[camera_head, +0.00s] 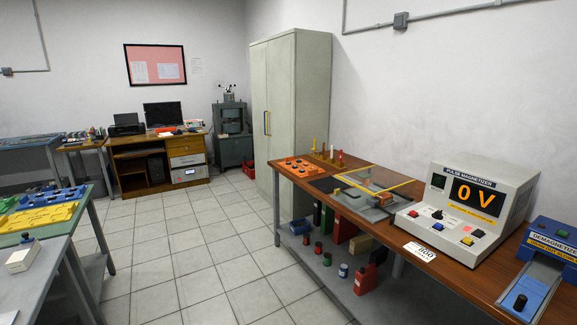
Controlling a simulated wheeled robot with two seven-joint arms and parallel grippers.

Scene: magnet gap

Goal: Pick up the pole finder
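I cannot tell for certain which thing is the pole finder. Small upright sticks with yellow and red parts (327,150) stand in a wooden holder at the far end of the right-hand bench (345,220), too small to make out clearly. Neither of my grippers is in view.
The bench also holds an orange board (299,168), a yellow-framed fixture (365,187), a pulse magnetizer (465,215) reading 0 V and a blue ramp unit (547,262). Tables with yellow and blue trays (40,216) stand left. The tiled floor (185,250) between is clear.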

